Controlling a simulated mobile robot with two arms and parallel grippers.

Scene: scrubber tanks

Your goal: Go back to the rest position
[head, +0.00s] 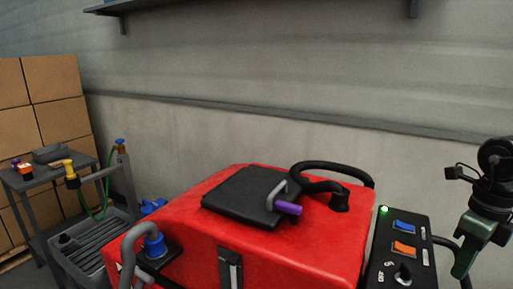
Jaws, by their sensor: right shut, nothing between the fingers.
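My right gripper (466,262) is at the right edge, pointing down, shut and empty. It hangs beside the black control panel (389,250), apart from the red scrubber body (322,248). My left gripper is not in view. The scrubber has a flat black lid (236,197) on top. A grey handle with a purple grip (288,208) is on the lid. A blue cap (154,246) sits at the scrubber's left. The panel carries a lit green lamp (384,210), a blue switch (404,227), an orange switch (404,248) and a black knob (403,275).
A grey cart (47,176) with small items and a yellow nozzle (69,167) on a green hose stands at the left. Stacked cardboard boxes (58,120) stand behind it. A shelf (165,5) juts from the wall above. The space above the scrubber is clear.

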